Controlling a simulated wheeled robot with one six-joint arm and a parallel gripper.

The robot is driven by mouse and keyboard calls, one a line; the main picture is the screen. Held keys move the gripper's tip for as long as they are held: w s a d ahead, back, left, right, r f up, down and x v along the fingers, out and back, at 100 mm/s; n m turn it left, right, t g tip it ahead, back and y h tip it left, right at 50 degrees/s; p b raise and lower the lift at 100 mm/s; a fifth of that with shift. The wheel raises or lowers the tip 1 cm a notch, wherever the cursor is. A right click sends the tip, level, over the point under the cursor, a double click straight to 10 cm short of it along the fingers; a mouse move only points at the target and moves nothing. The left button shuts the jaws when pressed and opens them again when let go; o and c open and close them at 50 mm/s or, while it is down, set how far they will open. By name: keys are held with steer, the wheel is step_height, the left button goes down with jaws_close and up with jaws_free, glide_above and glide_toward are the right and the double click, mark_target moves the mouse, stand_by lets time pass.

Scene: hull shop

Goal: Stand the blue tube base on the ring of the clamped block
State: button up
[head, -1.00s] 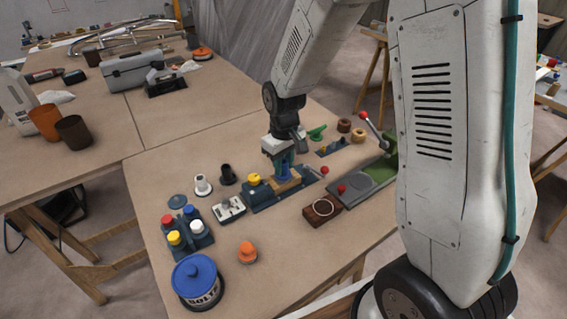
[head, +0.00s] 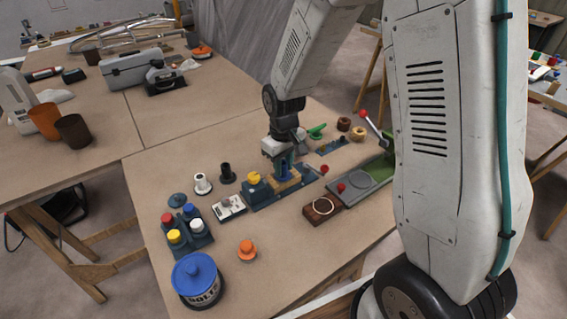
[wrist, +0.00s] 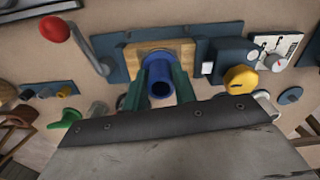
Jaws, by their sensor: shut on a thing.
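The blue tube (wrist: 160,78) is between the two green fingers of my gripper (wrist: 160,88), which is shut on it. In the head view the tube (head: 284,169) shows below my gripper (head: 283,160), upright. The wooden block (wrist: 131,58) is clamped in the blue-grey vise (wrist: 115,47); the block also shows in the head view (head: 293,181). The tube is over the block's middle, at its ring (wrist: 158,56). The ring is mostly hidden by the tube and fingers. I cannot tell whether the tube base touches it.
A red-balled handle (wrist: 55,29) sticks out beside the vise. A yellow knob (head: 253,177) is at its other end. A bolts jar (head: 197,283) stands at the front.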

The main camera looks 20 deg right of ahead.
steer(key=o, duration=0.7)
steer(key=shift+f, duration=0.1)
steer(key=shift+o, duration=0.2)
step_height(320, 180, up, 11)
stand_by(0.5)
stand_by(0.4)
steer(key=s+d+r+m, duration=0.1)
steer(key=s+r, duration=0.3)
steer(key=s, duration=0.5)
steer(key=s+d+r+m+t, duration=0.1)
steer(key=s+r, duration=0.3)
steer(key=s, duration=0.4)
steer(key=s+d+r+m, duration=0.1)
steer(key=s+r, duration=0.3)
steer(key=s, duration=0.5)
steer(key=shift+s+r+m, duration=0.35)
steer(key=shift+r+m, duration=0.05)
